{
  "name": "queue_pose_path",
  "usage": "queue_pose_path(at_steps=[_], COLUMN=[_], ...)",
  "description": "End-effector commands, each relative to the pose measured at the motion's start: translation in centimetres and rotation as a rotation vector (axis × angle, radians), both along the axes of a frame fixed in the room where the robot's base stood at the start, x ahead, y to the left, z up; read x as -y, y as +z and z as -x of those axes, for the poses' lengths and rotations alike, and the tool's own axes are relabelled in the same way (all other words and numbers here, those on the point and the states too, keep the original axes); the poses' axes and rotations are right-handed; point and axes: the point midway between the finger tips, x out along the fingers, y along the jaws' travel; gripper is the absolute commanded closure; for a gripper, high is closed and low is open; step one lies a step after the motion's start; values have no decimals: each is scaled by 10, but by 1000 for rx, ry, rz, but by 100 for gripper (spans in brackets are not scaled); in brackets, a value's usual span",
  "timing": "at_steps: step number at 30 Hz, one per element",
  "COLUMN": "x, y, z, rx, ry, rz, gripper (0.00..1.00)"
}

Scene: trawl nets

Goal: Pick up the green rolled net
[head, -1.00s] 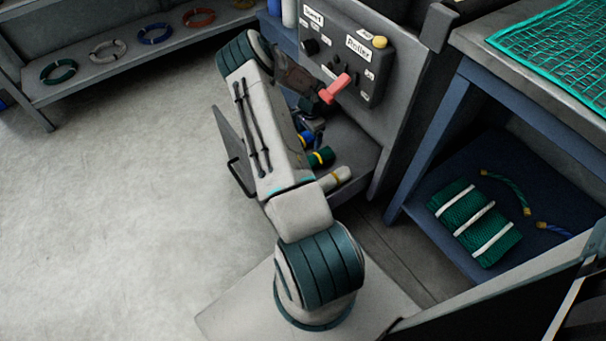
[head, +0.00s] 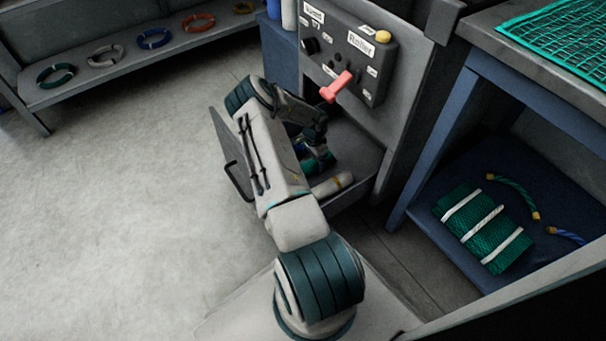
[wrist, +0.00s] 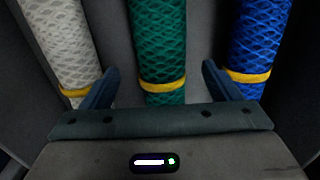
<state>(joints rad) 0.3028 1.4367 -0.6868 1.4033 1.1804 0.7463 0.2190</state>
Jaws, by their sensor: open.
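The green rolled net (wrist: 158,45) lies in an open drawer, with a yellow band near its close end. In the wrist view it runs between the two fingers of my gripper (wrist: 159,68), which are open with a gap on each side. I cannot tell how far the fingers reach down beside it. The head view shows the green roll (head: 318,163) partly hidden under my gripper. A white rolled net (wrist: 62,45) lies to its left and a blue rolled net (wrist: 258,40) to its right in the wrist view, each with a yellow band.
The drawer front (head: 232,155) with its handle stands at the left. A control panel (head: 345,50) with a red lever (head: 336,87) rises behind the drawer. A strapped green net bundle (head: 482,228) lies on the blue lower shelf at right. The floor at left is clear.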

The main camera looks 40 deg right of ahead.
Motion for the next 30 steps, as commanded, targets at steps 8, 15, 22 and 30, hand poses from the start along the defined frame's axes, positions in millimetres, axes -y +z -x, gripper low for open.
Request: queue_pose_path(at_steps=[8, 15, 22, 30], x=[4, 4, 4, 5], y=[-40, -39, -38, -33], z=[0, 0, 0, -1], rx=[-1, 0, 0, 2], ry=[2, 1, 1, 1], rz=[1, 0, 0, 0], gripper=[17, 19, 82, 82])
